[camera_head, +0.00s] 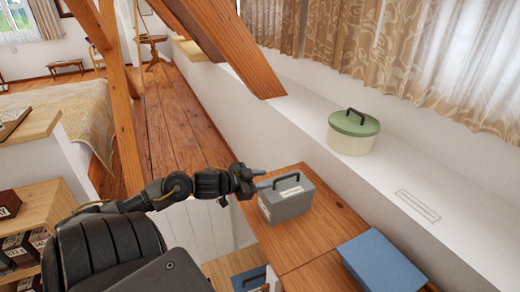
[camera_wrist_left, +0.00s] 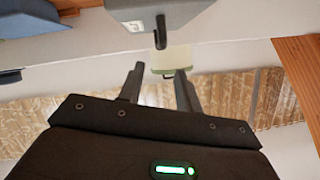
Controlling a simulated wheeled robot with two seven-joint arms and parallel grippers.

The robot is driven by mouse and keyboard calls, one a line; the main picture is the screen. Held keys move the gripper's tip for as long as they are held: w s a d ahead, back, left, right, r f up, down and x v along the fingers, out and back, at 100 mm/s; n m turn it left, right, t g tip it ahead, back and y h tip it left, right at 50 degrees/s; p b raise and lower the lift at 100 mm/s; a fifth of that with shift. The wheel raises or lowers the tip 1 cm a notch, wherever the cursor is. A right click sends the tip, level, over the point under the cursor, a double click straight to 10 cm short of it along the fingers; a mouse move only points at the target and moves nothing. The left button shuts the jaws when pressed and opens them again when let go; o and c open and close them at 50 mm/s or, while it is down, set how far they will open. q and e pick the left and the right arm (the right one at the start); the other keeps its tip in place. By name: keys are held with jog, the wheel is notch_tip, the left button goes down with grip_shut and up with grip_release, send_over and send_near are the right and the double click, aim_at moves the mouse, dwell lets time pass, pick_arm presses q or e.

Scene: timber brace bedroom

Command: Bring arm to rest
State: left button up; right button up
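The box stands on a wooden surface. In the left wrist view the two fingers of my left gripper (camera_wrist_left: 160,72) are spread apart with nothing between them. The grey box (camera_wrist_left: 165,14) and its dark handle (camera_wrist_left: 160,32) show ahead of the fingertips at the top. I cannot tell whether a finger touches the box. My right gripper is in neither view.
A blue box (camera_head: 380,264) lies on the wooden surface (camera_head: 318,232) to the right. A round cream container with a green lid (camera_head: 353,125) stands on the white ledge (camera_head: 395,172). A slanted timber brace (camera_head: 228,45) rises behind. Wooden shelves with boxes (camera_head: 42,215) stand at left.

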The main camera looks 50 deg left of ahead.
aim_at(268, 201)
pick_arm(q)
jog(key=shift+s+r, duration=0.15)
jog(key=shift+s, duration=0.2)
dwell(0.4)
jog(key=s+f, duration=0.1)
jog(key=f, duration=0.1)
jog(key=s+d+f+n+y, duration=0.1)
jog(key=f, duration=0.1)
jog(key=s+d+f+g+y, duration=0.1)
jog(key=f, duration=0.1)
jog(key=shift+s+d+f+n, duration=0.1)
jog(key=shift+d+f+n, duration=0.1)
jog(key=shift+n, duration=0.1)
jog(key=s+d+f+n+g, duration=0.1)
jog(key=s+d+f+g, duration=0.5)
jog(key=s+d, duration=0.45)
jog(key=s+d+f+n+g, duration=0.1)
jog(key=s+d+f+g, duration=0.2)
jog(key=s+d+f, duration=0.6)
notch_tip(268, 201, down, 24)
jog(key=s+d+g, duration=0.1)
jog(key=s+g, duration=0.1)
jog(key=s, duration=0.1)
jog(key=s+a+f, duration=0.2)
jog(key=s+f, duration=1.2)
jog(key=s, duration=0.1)
jog(key=shift+s+a+f+g, duration=0.3)
jog(key=shift+g, duration=0.1)
